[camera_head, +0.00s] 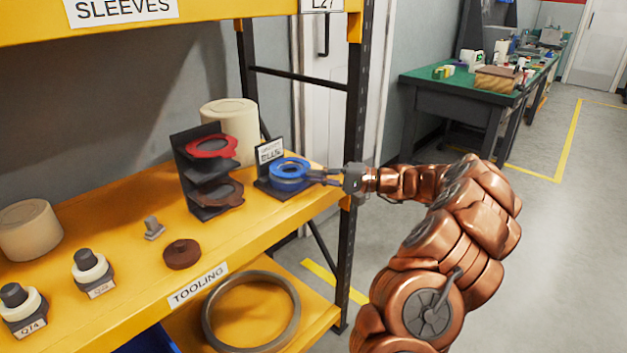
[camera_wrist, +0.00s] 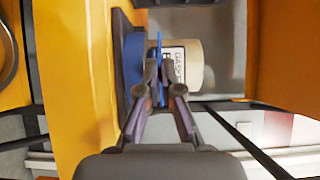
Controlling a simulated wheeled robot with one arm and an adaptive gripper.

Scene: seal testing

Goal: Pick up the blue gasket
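A blue gasket (camera_head: 290,165), a flat ring, is at the top of the blue parts at a dark holder on the yellow shelf. In the wrist view the gasket (camera_wrist: 160,45) shows edge-on as a thin blue strip between my fingertips. My gripper (camera_head: 312,175) reaches in from the right; in the wrist view its fingers (camera_wrist: 160,75) are close together on both sides of the gasket's rim, shut on it. Another blue part (camera_wrist: 133,60) sits at the holder, with a gap between it and the gasket. The fingertip contact is small and partly hidden in the head view.
A dark stand with red (camera_head: 212,146) and brown rings is left of the blue parts. A cream cylinder (camera_head: 230,118) is behind. A black shelf post (camera_head: 352,120) rises close to my wrist. The yellow shelf's front right (camera_head: 262,222) is clear.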

